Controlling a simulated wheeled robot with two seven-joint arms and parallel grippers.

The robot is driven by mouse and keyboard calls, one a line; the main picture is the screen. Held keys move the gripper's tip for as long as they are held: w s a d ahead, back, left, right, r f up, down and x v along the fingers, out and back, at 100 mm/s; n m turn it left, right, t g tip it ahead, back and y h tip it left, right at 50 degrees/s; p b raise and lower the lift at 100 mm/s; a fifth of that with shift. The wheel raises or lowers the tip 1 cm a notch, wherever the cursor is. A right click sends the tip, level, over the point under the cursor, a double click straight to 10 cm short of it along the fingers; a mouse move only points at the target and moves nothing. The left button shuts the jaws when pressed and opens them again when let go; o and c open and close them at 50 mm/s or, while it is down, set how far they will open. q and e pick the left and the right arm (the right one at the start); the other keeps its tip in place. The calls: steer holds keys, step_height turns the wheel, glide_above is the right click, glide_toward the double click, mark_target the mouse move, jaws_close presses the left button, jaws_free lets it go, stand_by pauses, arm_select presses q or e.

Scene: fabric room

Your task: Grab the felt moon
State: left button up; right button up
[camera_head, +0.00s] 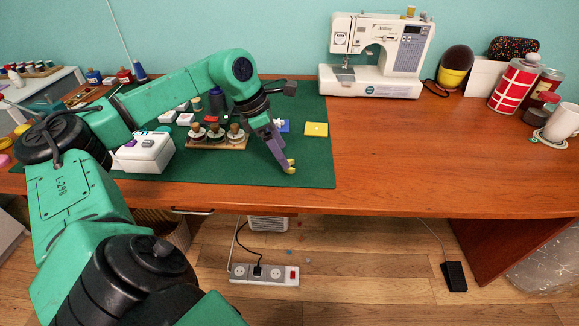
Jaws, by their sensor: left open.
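My left gripper (289,166) reaches down over the green mat (310,173), close to its front right part. Its fingers are open, with yellow at the tips. A yellow square piece (316,130) with a small pale mark lies flat on the mat, behind and to the right of the fingertips. A blue piece (284,127) with a white shape on it lies behind the gripper and is partly hidden by it. I cannot tell which piece, if either, is the felt moon. My right gripper is not in view.
A wooden stand with several spools (217,138) and a white box (145,152) are left of the gripper. A white sewing machine (375,55) stands at the back. Red-and-white canisters (514,82) and a mug (561,122) stand at the right. The wooden tabletop (430,150) is clear right of the mat.

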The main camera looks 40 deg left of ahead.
arm_select(q)
steer(key=x, duration=0.3)
steer(key=shift+w+f, duration=0.1)
steer(key=shift+f, duration=0.25)
jaws_close()
